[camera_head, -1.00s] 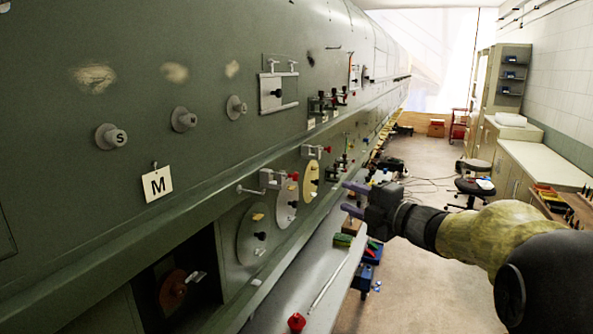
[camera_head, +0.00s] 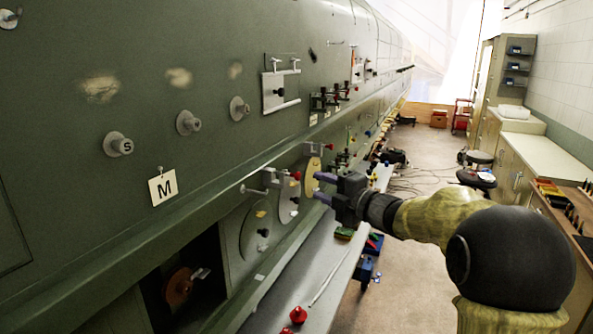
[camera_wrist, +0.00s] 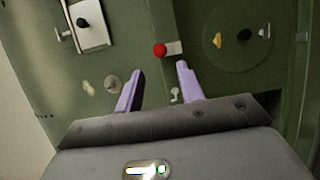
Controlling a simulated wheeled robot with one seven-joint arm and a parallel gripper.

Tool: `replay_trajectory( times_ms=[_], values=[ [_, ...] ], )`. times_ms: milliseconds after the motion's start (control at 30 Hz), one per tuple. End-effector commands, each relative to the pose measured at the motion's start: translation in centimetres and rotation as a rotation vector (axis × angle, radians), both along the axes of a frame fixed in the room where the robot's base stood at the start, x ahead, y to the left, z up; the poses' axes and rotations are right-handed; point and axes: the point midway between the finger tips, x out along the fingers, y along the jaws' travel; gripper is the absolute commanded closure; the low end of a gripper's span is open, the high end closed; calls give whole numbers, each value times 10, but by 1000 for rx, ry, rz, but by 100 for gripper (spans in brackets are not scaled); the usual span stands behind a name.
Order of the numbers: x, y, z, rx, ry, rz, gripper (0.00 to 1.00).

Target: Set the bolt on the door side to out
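Two small grey bolts with red knobs sit on the green fuselage wall above the round discs in the head view: an upper bolt (camera_head: 313,149) and a lower bolt (camera_head: 272,178). I cannot tell which is the door-side one. In the wrist view a red knob (camera_wrist: 160,49) with a pale plate beside it shows just beyond the fingertips. My gripper (camera_head: 317,187) is open and empty, with purple fingers pointing at the wall near the yellow disc (camera_head: 312,178). The wrist view shows the fingers apart (camera_wrist: 160,70), with a gap before the red knob.
A grey ledge (camera_head: 318,263) below the wall carries a red-knobbed part (camera_head: 298,314). A dark opening (camera_head: 165,290) lies at lower left.

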Motion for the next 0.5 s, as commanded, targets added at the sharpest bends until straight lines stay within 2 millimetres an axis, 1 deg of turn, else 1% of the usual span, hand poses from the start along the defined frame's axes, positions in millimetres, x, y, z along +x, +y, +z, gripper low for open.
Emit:
replay_trajectory(
  times_ms=[33,300,500],
  values=[
    [6,7,3,1,1,2,62],
    [39,42,4,1,1,2,62],
    [57,64,2,1,1,4,62]
  ],
)
